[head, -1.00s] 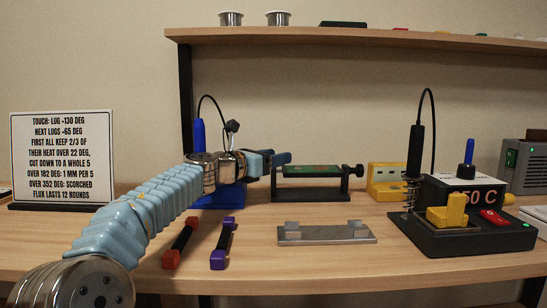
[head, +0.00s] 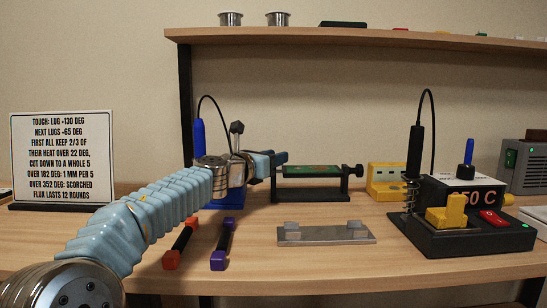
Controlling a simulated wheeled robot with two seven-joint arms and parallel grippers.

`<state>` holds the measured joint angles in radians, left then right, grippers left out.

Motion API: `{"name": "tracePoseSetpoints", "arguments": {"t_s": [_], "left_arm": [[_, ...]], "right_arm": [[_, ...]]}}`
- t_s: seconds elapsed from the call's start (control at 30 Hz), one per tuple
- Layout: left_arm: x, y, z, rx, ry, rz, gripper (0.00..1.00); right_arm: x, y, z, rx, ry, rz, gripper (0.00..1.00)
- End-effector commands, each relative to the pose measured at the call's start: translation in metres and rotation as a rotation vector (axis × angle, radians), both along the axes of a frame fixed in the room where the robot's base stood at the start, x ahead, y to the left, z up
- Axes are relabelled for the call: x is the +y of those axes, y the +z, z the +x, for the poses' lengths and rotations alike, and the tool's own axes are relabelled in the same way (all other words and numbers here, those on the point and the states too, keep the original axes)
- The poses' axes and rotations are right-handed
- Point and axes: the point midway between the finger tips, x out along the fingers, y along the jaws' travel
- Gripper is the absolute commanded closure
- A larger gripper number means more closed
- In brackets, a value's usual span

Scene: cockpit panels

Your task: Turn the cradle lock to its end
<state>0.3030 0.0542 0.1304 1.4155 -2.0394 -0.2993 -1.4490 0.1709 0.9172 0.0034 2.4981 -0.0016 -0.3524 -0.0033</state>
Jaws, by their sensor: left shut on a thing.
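The cradle (head: 311,196) is a black frame on the table, with a green board (head: 312,170) held between its two uprights. A dark round knob (head: 359,171) shows at its right end. My left gripper (head: 278,160) is at the cradle's left end, shut on a part there. That part is mostly hidden by the fingers, and I cannot make out its shape or how far it is turned. The board looks nearly level. My right gripper is not in view.
A blue stand with a blue-handled tool (head: 199,145) is behind my left wrist. Orange-ended (head: 180,243) and purple-ended (head: 223,244) bars lie in front. A grey metal plate (head: 325,235) lies before the cradle. A black station (head: 462,235) stands right, a yellow holder (head: 387,180) behind.

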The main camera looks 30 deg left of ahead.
Motion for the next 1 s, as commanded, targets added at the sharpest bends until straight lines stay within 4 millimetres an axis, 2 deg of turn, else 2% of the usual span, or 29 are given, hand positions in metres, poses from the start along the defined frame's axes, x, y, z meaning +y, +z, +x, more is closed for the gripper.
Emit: {"name": "tracePoseSetpoints", "arguments": {"t_s": [1.0], "left_arm": [[-0.001, -0.001, 0.001, 0.002, 0.6, 0.001, 0.97]], "right_arm": [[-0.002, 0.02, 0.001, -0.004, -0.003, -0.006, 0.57]]}}
